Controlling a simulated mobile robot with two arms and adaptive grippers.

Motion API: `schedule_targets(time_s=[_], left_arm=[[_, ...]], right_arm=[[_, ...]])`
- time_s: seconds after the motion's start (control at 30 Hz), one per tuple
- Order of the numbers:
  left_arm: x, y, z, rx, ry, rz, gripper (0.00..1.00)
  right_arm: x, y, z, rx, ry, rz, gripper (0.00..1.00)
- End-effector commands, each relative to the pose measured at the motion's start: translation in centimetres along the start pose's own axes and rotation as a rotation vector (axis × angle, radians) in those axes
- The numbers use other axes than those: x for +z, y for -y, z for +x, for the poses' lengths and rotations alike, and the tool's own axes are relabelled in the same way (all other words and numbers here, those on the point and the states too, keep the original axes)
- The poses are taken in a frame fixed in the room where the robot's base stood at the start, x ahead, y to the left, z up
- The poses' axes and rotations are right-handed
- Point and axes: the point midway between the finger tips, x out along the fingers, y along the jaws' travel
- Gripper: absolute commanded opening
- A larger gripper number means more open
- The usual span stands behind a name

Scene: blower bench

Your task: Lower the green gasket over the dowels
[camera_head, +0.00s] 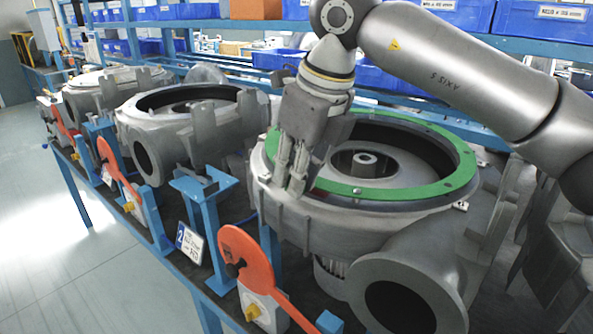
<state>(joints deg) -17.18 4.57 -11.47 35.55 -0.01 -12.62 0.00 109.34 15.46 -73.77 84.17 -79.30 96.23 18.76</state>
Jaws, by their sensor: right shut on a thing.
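The green gasket (432,189) is a flat ring at the top of the nearest grey blower housing (345,222), right of centre. It lies close over the housing's round rim and looks about level. I cannot tell whether it touches the rim all round. My right gripper (291,178) comes down from above and is shut on the gasket's left edge. Its fingers and wrist hide part of the ring there. Small metal bits show at the rim's right side, but I cannot tell whether they are dowels. My left gripper is out of view.
More grey housings (190,128) stand along the blue bench to the left. Orange-red handles (247,257) and a sign numbered 2 (189,243) line the front edge. Blue bins (457,12) fill the shelf behind. The floor at left is clear.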

Motion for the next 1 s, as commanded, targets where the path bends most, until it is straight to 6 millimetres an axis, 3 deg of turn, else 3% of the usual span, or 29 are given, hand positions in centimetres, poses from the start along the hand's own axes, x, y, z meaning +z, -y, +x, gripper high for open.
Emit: schedule_targets(time_s=[0.97, 1.0], left_arm=[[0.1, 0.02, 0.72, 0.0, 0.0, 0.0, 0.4], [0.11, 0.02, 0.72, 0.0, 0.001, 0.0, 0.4]], right_arm=[[-0.26, -0.01, 0.82, 0.0, 0.0, 0.0, 0.0], [-0.26, -0.01, 0.82, 0.0, 0.0, 0.0, 0.19]])
